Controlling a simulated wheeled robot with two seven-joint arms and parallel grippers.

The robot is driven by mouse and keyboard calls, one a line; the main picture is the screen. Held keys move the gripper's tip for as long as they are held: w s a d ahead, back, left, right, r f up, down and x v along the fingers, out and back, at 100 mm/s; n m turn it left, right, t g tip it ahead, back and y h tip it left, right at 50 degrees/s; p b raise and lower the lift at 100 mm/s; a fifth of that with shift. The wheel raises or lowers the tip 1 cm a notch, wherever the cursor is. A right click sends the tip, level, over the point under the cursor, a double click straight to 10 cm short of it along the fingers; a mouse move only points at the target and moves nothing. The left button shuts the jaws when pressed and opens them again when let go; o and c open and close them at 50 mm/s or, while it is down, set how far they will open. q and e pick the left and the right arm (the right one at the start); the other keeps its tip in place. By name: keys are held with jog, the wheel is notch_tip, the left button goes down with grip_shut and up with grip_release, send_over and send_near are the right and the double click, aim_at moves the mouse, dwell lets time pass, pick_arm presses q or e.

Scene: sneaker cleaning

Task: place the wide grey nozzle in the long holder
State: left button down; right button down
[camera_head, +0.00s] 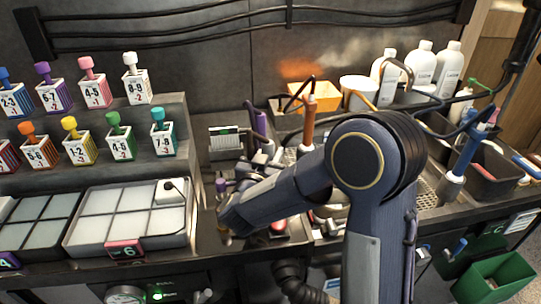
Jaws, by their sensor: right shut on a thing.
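My right arm reaches in from the bottom right and bends down to the left. My right gripper (226,222) is at its end, low over the dark bench just right of the compartment tray. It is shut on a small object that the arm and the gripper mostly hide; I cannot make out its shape. A small tan piece (224,238) shows just below the gripper. I cannot pick out the wide grey nozzle or the long holder for sure among the tools behind the forearm. My left gripper is not in view.
The compartment tray (74,250) with several pale cells lies left of the gripper. Stepped shelves (90,170) with several numbered, colour-topped blocks stand behind it. An orange bin (318,97) and white bottles (420,66) stand at the back. A green bin (490,280) is at lower right.

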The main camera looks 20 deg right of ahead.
jog(key=shift+f, duration=0.15)
jog(key=c, duration=1.1)
grip_release()
